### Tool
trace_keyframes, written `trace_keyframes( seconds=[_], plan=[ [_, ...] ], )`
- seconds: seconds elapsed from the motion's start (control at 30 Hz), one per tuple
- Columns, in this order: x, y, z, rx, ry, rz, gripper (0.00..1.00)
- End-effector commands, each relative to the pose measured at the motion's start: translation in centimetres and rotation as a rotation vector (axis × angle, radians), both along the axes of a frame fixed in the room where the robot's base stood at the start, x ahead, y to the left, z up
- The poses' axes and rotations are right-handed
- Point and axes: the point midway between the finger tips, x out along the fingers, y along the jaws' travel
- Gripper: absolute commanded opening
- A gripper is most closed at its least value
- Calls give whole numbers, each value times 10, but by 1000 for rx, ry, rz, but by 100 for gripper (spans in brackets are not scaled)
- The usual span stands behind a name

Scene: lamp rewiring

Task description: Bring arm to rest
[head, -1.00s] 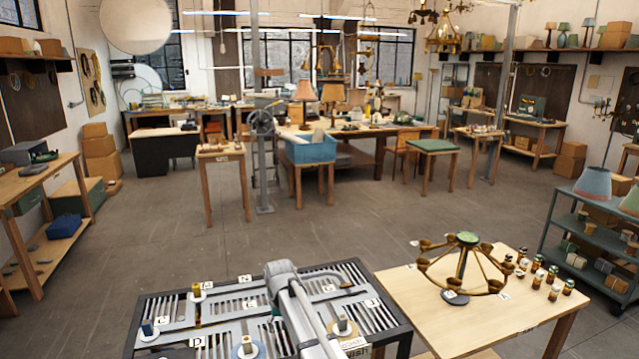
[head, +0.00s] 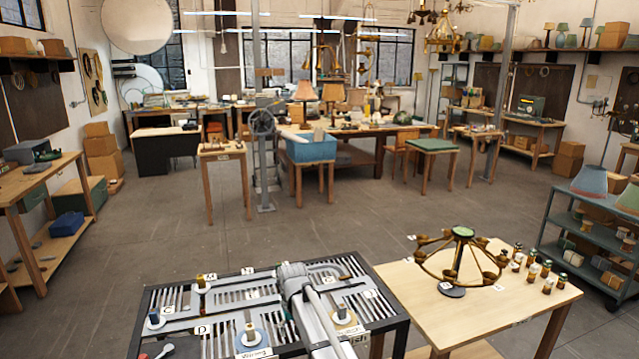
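My arm's grey links (head: 312,305) show at the bottom centre, reaching over a dark-framed slatted bench top (head: 232,285). My gripper is not in view, so I cannot see whether it holds anything.
A wooden table (head: 405,285) stands close at the right, with a brass chandelier frame (head: 462,262) and several small bottle-like parts (head: 547,268). A shelf cart (head: 590,232) is further right. The floor (head: 350,222) behind is open.

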Motion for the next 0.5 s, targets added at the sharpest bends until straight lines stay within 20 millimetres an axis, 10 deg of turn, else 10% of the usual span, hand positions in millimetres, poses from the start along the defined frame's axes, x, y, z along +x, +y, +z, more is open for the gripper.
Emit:
trace_keyframes(
  seconds=[0.5],
  plan=[
    [-79,-126,-12,-1,0,-127,77]
  ],
)
